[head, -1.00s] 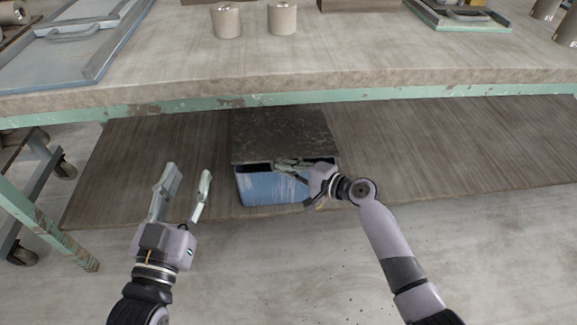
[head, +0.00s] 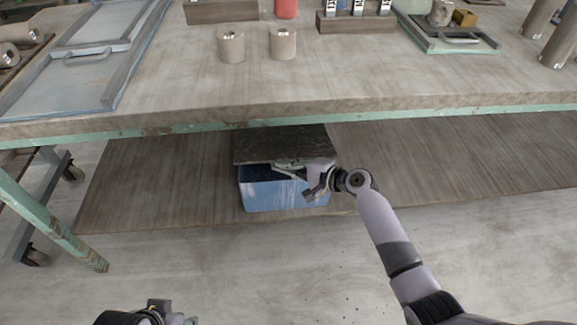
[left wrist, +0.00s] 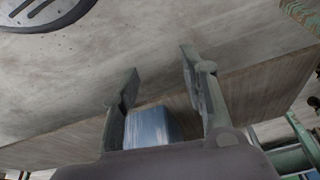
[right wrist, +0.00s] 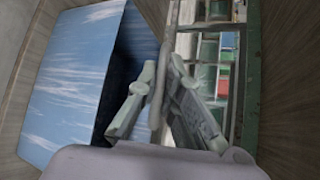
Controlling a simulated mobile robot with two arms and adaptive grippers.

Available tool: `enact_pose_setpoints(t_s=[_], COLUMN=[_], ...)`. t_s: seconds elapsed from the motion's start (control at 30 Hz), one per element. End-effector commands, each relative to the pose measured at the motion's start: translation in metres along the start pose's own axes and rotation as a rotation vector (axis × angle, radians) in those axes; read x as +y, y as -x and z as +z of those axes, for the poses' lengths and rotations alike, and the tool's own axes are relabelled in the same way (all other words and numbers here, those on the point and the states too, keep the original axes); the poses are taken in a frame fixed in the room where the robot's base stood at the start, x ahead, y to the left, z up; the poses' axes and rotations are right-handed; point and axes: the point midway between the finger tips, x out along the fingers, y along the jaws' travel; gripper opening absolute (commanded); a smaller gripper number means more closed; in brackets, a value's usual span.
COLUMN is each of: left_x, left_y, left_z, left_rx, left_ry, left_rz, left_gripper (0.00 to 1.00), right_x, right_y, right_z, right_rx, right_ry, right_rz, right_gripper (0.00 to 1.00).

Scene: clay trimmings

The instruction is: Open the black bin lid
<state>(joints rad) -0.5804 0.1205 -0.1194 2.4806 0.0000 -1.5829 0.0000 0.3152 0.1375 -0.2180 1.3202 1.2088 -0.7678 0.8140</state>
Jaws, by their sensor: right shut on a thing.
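The bin (head: 285,195) is a blue box on the lower shelf, under the worktable. Its dark, mottled lid (head: 275,147) is partly raised, and a dark gap shows between lid and box. My right gripper (head: 290,168) is shut on the lid's front edge. In the right wrist view the lid (right wrist: 158,88) shows nearly edge-on between the fingers (right wrist: 155,85), with the blue bin wall (right wrist: 75,80) to the left. My left gripper (left wrist: 160,78) is open and empty; the blue bin (left wrist: 150,127) shows beyond it. In the head view it is low at the bottom edge.
The worktable (head: 330,85) overhangs the bin and hides the lid's back. The wooden lower shelf (head: 440,165) is clear on both sides of the bin.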

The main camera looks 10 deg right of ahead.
Motion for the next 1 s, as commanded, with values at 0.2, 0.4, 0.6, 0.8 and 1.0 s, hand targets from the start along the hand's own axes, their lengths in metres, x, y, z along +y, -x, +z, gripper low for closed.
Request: enact_pose_setpoints(t_s=[0.2,0.4,0.6,0.8,1.0], left_x=[0.001,0.003,0.005,0.007,0.009], left_y=[-0.018,-0.061,-0.098,-0.130,-0.156], left_z=[-0.002,0.003,0.015,0.030,0.049], left_rx=[-0.018,-0.038,-0.057,-0.075,-0.091], left_ry=[-0.001,-0.004,-0.007,-0.011,-0.014], left_rz=[0.003,0.007,0.011,0.013,0.016], left_gripper=[0.40,0.40,0.40,0.40,0.40], right_x=[-0.014,-0.024,-0.033,-0.045,-0.057], right_y=[0.003,0.004,0.005,0.005,0.006], right_z=[0.002,0.003,0.004,0.005,0.005], right_rx=[0.001,0.000,0.001,0.001,0.000], right_ry=[-0.018,-0.040,-0.055,-0.054,-0.053], right_rz=[0.023,0.044,0.058,0.056,0.056], right_gripper=[0.00,0.00,0.00,0.00,0.00])
